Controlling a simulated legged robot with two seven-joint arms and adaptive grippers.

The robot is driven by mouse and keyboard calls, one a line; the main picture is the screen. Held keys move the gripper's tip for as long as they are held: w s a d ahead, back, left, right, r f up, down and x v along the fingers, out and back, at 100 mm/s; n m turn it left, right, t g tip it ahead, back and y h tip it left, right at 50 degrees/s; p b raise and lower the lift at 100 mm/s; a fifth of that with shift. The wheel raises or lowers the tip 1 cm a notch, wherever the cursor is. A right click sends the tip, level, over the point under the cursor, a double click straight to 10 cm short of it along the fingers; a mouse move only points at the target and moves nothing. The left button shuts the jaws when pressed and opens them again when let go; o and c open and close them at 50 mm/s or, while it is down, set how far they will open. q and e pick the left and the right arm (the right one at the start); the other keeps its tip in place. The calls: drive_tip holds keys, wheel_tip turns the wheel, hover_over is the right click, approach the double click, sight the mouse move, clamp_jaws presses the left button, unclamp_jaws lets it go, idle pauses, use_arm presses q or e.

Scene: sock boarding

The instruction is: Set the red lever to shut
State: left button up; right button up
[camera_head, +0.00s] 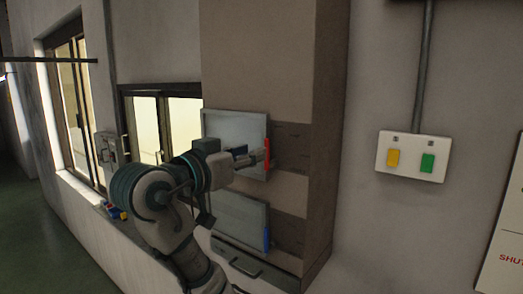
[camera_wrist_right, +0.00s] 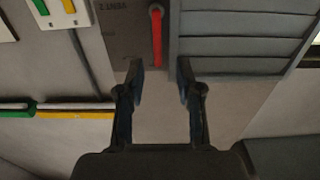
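The red lever (camera_head: 267,155) is a slim upright bar at the right edge of the upper grey vent panel (camera_head: 222,128). It also shows in the right wrist view (camera_wrist_right: 156,40), beside the slatted vent (camera_wrist_right: 245,48) and a dark plate with small lettering. My right gripper (camera_head: 261,157) is at the lever's left side in the head view. In the right wrist view its two fingers (camera_wrist_right: 162,78) are spread with nothing between them, and the lever lies just beyond the tips, nearer the left finger. Contact cannot be told. My left gripper is not in view.
A blue lever (camera_head: 267,239) is beside the lower vent panel (camera_head: 240,218). A white plate with yellow and green switches (camera_head: 411,157) is on the right wall, under a conduit. A grey box (camera_head: 107,149) is on the left wall. A sign (camera_head: 506,235) is at far right.

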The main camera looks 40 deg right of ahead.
drive_tip(key=v, duration=0.6)
drive_tip(key=shift+w+a, duration=0.1)
drive_tip(key=shift+w, duration=0.05)
